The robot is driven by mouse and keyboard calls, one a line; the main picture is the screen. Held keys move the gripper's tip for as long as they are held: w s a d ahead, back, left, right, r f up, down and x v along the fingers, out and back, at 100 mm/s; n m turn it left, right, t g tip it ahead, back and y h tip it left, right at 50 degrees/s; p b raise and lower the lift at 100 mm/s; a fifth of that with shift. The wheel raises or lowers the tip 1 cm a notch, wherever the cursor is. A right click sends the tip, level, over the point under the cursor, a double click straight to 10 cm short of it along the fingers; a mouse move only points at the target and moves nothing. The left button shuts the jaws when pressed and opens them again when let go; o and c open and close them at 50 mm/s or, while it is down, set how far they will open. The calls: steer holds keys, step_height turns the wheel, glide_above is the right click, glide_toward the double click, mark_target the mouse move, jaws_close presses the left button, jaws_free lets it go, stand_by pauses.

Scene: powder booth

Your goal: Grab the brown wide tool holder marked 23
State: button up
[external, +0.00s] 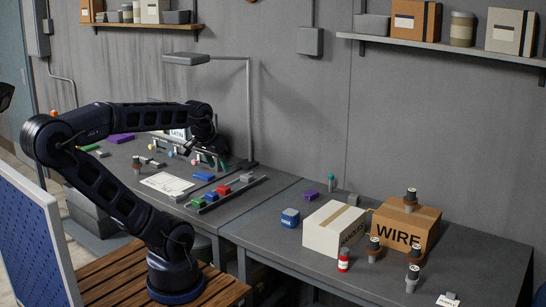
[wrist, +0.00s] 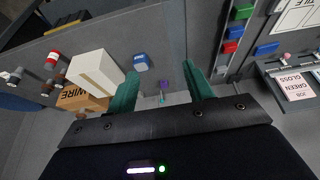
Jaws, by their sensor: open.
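One stands on the WIRE box (external: 410,200). A similar one stands on the left table (external: 136,165). Small brown and grey holders show in the wrist view (wrist: 47,88). My gripper (wrist: 160,85) is open and empty, its teal fingers apart, above the left table in the external view, away from the right table's holders.
The cardboard WIRE box (external: 398,230) stands beside a white box (external: 333,228). A lamp (external: 248,110) rises behind the left table. The right table's front left is clear.

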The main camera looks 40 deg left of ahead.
steer(key=o, duration=0.6)
steer(key=shift+c, duration=0.2)
steer(key=w+d+m, duration=0.3)
steer(key=w+d, duration=0.5)
steer(key=w, duration=0.3)
steer(key=m+g+h, duration=0.1)
steer(key=m+h, duration=0.2)
steer(key=m, duration=0.3)
glide_toward(372, 240)
steer(key=w+f, duration=0.1)
steer(key=w, duration=0.1)
steer(key=x, duration=0.5)
steer(key=shift+s+d+f, duration=0.3)
steer(key=shift+d+f, duration=0.1)
steer(key=shift+d, duration=0.1)
steer(key=shift+s+x, duration=0.15)
steer(key=shift+x, duration=1.15)
steer(key=shift+s+x, duration=0.2)
steer(key=shift+x, duration=1.1)
